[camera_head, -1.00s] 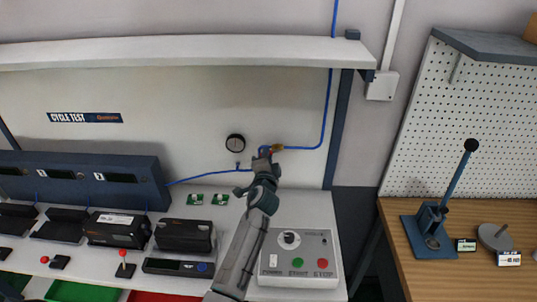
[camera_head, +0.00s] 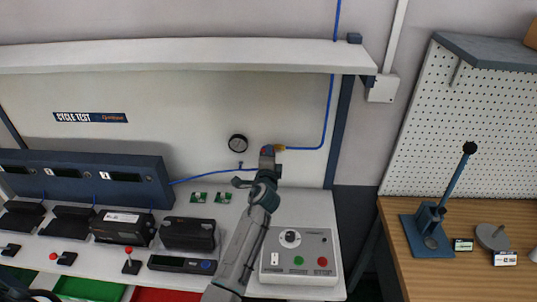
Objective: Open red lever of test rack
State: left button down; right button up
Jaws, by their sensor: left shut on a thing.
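The test rack's back panel (camera_head: 190,110) carries a blue air line with a brass fitting (camera_head: 281,148). My left gripper (camera_head: 267,152) is at the line beside this fitting, to the right of the round gauge (camera_head: 238,143). It is shut on the red lever (camera_head: 265,149), of which only a small red bit shows at the fingertips. The fingers hide most of the lever and the valve body, so I cannot tell the lever's angle. My right gripper is out of view.
A grey control box (camera_head: 299,256) with knob and buttons stands right of my left arm. Black positioners (camera_head: 188,234) and two green boards (camera_head: 223,198) are on the bench to the left. A shelf (camera_head: 180,53) overhangs above. A wooden table (camera_head: 430,275) with a lever press (camera_head: 432,224) stands right.

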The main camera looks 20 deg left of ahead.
pick_arm(q)
jog(key=shift+r, duration=0.1)
jog(key=c, duration=1.4)
grip_release()
jog(key=shift+c, duration=0.2)
jog(key=b+v, duration=0.1)
jog(key=v, duration=0.9)
jog(key=shift+s, duration=0.35)
jog(key=shift+d, duration=0.1)
